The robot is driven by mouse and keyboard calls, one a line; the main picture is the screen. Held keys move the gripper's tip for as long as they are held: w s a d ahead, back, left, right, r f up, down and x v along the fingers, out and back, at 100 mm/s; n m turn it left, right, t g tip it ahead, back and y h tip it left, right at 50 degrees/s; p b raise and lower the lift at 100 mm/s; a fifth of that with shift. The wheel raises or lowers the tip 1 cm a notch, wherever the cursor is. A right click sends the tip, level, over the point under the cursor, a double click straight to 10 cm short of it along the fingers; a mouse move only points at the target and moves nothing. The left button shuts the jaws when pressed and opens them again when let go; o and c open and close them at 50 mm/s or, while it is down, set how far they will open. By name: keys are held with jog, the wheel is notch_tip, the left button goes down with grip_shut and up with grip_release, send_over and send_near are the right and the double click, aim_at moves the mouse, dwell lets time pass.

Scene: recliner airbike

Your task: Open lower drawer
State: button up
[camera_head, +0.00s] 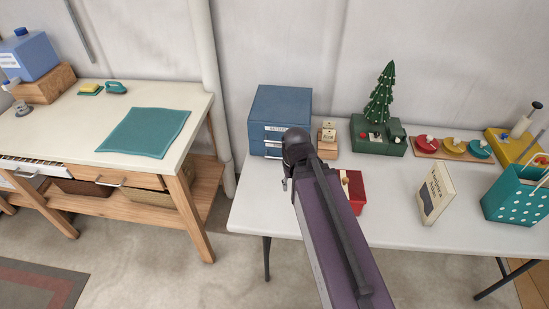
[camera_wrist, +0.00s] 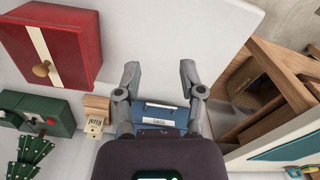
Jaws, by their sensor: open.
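A blue two-drawer cabinet (camera_head: 281,103) stands at the back left of the white table. Its lower drawer (camera_head: 269,151) looks shut, and my arm hides the right part of its front. My gripper (camera_head: 287,185) is in front of the cabinet, mostly hidden by my arm. In the wrist view my gripper (camera_wrist: 160,72) is open, with nothing between its fingertips. The blue cabinet (camera_wrist: 153,113) shows beyond the gripper's base, with a white label on its front. I cannot tell which drawer that label is on.
A red box (camera_head: 356,192) with a wooden knob sits right of my arm. A small wooden stand (camera_head: 328,150) is beside the cabinet. A green tree on a base (camera_head: 380,146) stands further right. A workbench (camera_head: 190,105) with drawers is at left, across a gap.

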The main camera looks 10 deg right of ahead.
jog(key=shift+f, duration=0.1)
jog(key=w+f+n+t+h+b, duration=0.2)
jog(key=w+f+h+b, duration=0.1)
jog(key=b, duration=0.5)
jog(key=w+a+f+n+t+h+b, duration=0.1)
jog(key=w+f+n+t+h+b, duration=0.1)
jog(key=w+f+b, duration=0.4)
jog(key=w+a+f+n+t+h+b, duration=0.1)
jog(key=w+f+n+t+h+b, duration=0.2)
jog(key=b, duration=0.7)
jog(key=shift+w+a+f+t+h, duration=0.2)
jog(key=shift+w+f+h, duration=0.15)
jog(key=shift+w+f, duration=0.4)
jog(key=shift+w+a+f+t+h, duration=0.15)
jog(key=shift+w+f+h, duration=0.25)
jog(key=shift+w, duration=0.55)
jog(key=w+a+n+t+b, duration=0.1)
jog(key=b, duration=0.1)
jog(key=w+a+n+t+b, duration=0.1)
jog(key=a+b, duration=0.1)
jog(key=w+a+f+n+t+h+b, duration=0.1)
jog(key=b, duration=0.1)
jog(key=shift+w+a+f+t, duration=0.1)
jog(key=shift+w+a+t, duration=0.15)
jog(key=shift+a, duration=0.15)
jog(key=shift+w+a+n+t, duration=0.2)
jog(key=shift+a+n+t, duration=0.2)
jog(key=shift+a, duration=0.1)
jog(key=shift+d, duration=0.1)
